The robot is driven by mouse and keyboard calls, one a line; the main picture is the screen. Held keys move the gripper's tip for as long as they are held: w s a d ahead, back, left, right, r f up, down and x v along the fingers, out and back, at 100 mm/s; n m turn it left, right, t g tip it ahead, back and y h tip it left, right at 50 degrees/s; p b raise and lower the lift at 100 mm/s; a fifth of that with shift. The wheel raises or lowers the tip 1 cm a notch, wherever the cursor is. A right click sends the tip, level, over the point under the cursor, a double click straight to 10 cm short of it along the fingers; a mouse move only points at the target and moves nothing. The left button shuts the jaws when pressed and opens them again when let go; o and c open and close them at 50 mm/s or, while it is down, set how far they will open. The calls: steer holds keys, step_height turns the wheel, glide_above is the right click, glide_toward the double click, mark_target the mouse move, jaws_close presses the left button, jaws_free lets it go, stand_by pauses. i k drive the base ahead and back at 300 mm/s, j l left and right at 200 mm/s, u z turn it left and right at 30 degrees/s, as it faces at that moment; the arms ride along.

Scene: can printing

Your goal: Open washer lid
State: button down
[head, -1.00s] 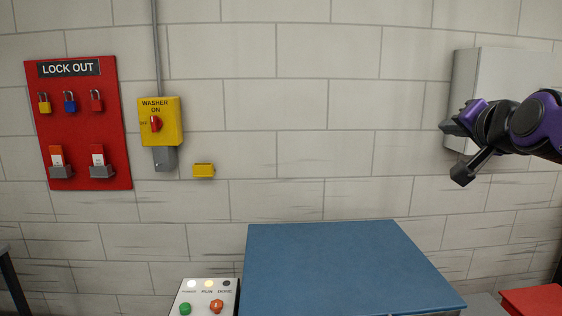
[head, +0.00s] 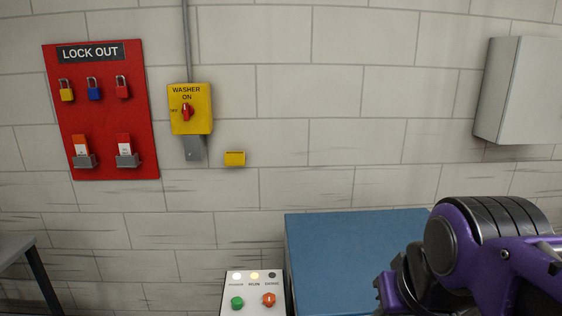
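The washer's blue top (head: 335,255), which looks like the lid, lies flat against the wall in the lower middle of the head view. No gap shows under it, and its front edge is out of frame. My purple and black arm covers its right part. The arm's black end is at the bottom edge, in front of the blue top. My gripper's fingers are not visible, and I cannot tell whether the arm touches the lid.
A control panel (head: 254,290) with a green button and a red-orange knob stands left of the washer. A yellow washer switch (head: 190,109) and a red lockout board (head: 100,110) hang on the wall. A grey cabinet (head: 520,90) is upper right, a table (head: 18,246) lower left.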

mark_target(335, 258)
steer(key=k+l, duration=0.25)
steer(key=k, duration=0.2)
steer(key=k+l, duration=0.25)
steer(key=k, duration=0.2)
steer(key=k+l, duration=0.25)
steer(key=k, duration=0.2)
